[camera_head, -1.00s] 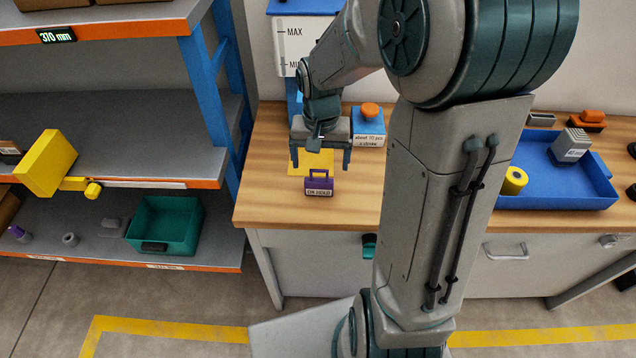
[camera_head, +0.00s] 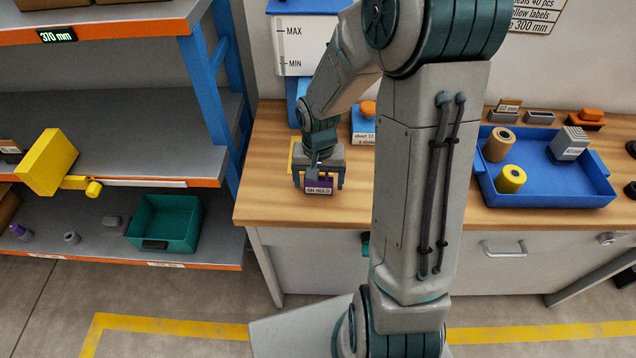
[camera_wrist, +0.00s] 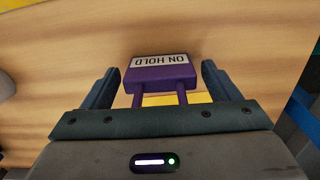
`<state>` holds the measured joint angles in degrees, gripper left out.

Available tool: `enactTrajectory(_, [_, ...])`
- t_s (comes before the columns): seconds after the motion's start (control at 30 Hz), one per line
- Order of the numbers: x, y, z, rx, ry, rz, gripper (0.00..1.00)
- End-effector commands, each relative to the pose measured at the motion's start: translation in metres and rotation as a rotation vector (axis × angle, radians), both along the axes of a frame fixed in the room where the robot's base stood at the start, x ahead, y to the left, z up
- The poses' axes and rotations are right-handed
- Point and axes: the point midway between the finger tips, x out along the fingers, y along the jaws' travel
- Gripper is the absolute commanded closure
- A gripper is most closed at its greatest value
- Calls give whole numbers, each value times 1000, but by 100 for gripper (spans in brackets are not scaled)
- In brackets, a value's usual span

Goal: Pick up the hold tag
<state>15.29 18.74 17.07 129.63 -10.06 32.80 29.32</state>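The hold tag (camera_head: 318,187) is a small purple block with a handle and a white label; in the wrist view the tag (camera_wrist: 160,75) reads "ON HOLD" upside down. It stands on the wooden bench top (camera_head: 262,200). My gripper (camera_head: 318,183) is open around it from above. In the wrist view my gripper (camera_wrist: 162,84) has one finger on each side of the tag, with a visible gap at both sides. The tag's handle points toward the palm. In the head view the gripper hides the handle.
A yellow patch (camera_wrist: 165,99) lies by the tag. A blue box (camera_head: 363,125) with an orange top stands behind, partly hidden by my arm. A blue tray (camera_head: 548,200) with rolls is to the right. Shelving (camera_head: 190,165) stands left. Bench in front of the tag is clear.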

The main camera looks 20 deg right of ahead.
Motion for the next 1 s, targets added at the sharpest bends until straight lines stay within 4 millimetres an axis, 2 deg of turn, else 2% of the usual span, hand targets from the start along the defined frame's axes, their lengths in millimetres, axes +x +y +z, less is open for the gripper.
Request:
enactTrajectory(0.03, [0, 0, 0, 0, 0, 0, 33])
enactTrajectory(0.1, [0, 0, 0, 0, 0, 0, 53])
enactTrajectory(0.13, [0, 0, 0, 0, 0, 0, 59])
enactTrajectory(0.57, [0, 0, 5, -1, -2, 0, 59])
enactTrajectory(0.73, [1, 0, 21, 0, -4, 0, 59])
enactTrajectory(0.87, [1, 0, 43, -1, -7, -1, 59])
enactTrajectory(1.0, [-3, -34, 60, -1, -5, -9, 59])
